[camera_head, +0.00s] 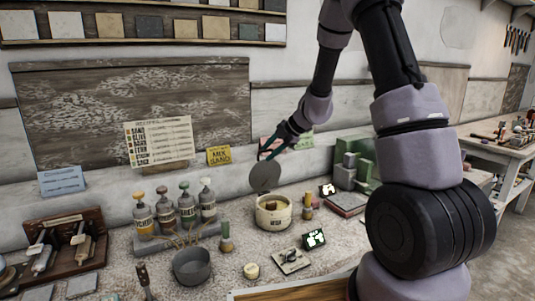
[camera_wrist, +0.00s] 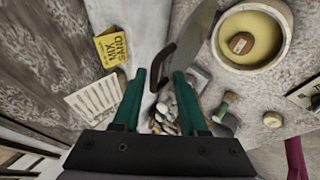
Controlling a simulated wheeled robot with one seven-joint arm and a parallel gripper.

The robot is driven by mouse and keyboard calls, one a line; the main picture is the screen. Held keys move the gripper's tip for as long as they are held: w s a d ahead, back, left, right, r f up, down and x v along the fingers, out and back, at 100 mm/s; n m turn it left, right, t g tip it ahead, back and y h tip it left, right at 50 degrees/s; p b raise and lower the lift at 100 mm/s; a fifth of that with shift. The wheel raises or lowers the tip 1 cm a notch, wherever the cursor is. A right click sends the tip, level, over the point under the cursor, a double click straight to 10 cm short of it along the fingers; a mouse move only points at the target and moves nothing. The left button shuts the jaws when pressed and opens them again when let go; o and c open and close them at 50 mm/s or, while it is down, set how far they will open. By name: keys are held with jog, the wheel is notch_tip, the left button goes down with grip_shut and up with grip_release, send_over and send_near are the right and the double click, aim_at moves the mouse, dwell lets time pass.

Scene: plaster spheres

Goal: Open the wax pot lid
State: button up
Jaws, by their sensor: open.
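The wax pot (camera_head: 273,219) is a pale round pot on the worktable in the head view. In the wrist view the wax pot (camera_wrist: 286,62) is uncovered, with yellowish contents and a small brown piece inside. Its grey lid (camera_head: 265,177) stands on edge at the pot's rear; in the wrist view the lid (camera_wrist: 199,28) shows almost edge-on. The lid's dark handle (camera_wrist: 163,66) lies just beyond and between my fingertips. My gripper (camera_head: 268,153) is open, above and behind the lid; its green fingers (camera_wrist: 160,76) stand apart. Contact with the handle cannot be told.
Several labelled bottles (camera_head: 173,210) stand on a rack left of the pot. A yellow card (camera_head: 219,156) is behind.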

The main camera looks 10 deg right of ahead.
jog(key=v, duration=0.9)
jog(key=shift+s+d+r, duration=0.15)
jog(key=shift+d, duration=0.05)
jog(key=s+a+r+n, duration=0.1)
jog(key=s+r+n, duration=1.15)
jog(key=n, duration=0.85)
jog(key=s+d+r+n+t+h, duration=0.1)
jog(key=s+d+r+n+h, duration=0.1)
jog(key=s+n, duration=1.3)
jog(key=d+n+h, duration=0.1)
jog(key=n+h, duration=0.1)
jog(key=n, duration=0.6)
jog(key=shift+s+r+n+t+h, duration=0.25)
jog(key=shift+r+n+t+h, duration=0.05)
jog(key=shift+n+h, duration=0.1)
